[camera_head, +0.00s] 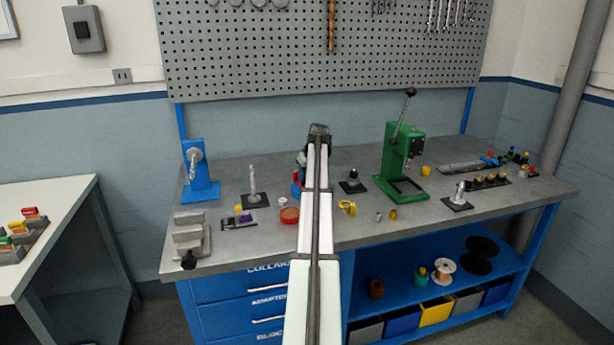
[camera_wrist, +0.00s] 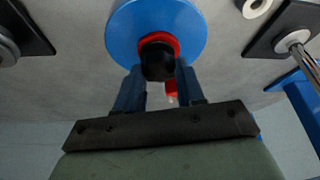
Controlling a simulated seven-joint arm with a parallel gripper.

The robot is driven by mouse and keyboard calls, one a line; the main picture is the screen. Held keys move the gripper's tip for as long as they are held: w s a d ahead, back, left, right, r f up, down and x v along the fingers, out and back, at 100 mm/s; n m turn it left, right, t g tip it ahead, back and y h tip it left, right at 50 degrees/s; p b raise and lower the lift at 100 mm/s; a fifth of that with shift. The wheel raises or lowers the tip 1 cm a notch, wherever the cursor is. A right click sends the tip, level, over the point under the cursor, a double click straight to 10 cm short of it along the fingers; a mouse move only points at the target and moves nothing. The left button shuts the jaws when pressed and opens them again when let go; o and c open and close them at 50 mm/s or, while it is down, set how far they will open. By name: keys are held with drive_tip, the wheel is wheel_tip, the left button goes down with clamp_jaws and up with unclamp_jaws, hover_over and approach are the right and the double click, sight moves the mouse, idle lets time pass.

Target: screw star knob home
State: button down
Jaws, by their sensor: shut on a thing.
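In the wrist view a round black knob (camera_wrist: 158,62) sits between the two fingertips of my gripper (camera_wrist: 159,72), which is shut on it. I take it for the star knob; its lobes cannot be made out. Directly behind it are a red collar (camera_wrist: 173,42) and a wide blue disc (camera_wrist: 125,35). The knob lines up near the disc's middle; whether its thread is seated cannot be told. In the head view my arm hides most of this spot, and only part of the blue and red fixture (camera_head: 296,187) shows.
A black plate with a metal spindle (camera_head: 253,198) stands left of my arm. A black plate with a dark post (camera_head: 352,184) and the green press (camera_head: 390,150) stand right. A red round dish (camera_head: 289,216) and a yellow piece (camera_head: 347,208) lie near the front.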

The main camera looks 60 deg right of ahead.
drive_tip(key=shift+s+f+m+g+h, duration=0.15)
drive_tip(key=shift+m+g+h, duration=0.15)
drive_tip(key=shift+m, duration=0.7)
drive_tip(key=c, duration=1)
unclamp_jaws()
drive_tip(key=shift+d+m, duration=0.1)
drive_tip(key=shift+m, duration=0.2)
drive_tip(key=o, duration=0.4)
drive_tip(key=shift+r, duration=0.2)
drive_tip(key=v, duration=1.3)
drive_tip(key=shift+a+r, duration=0.25)
drive_tip(key=shift+a, duration=0.05)
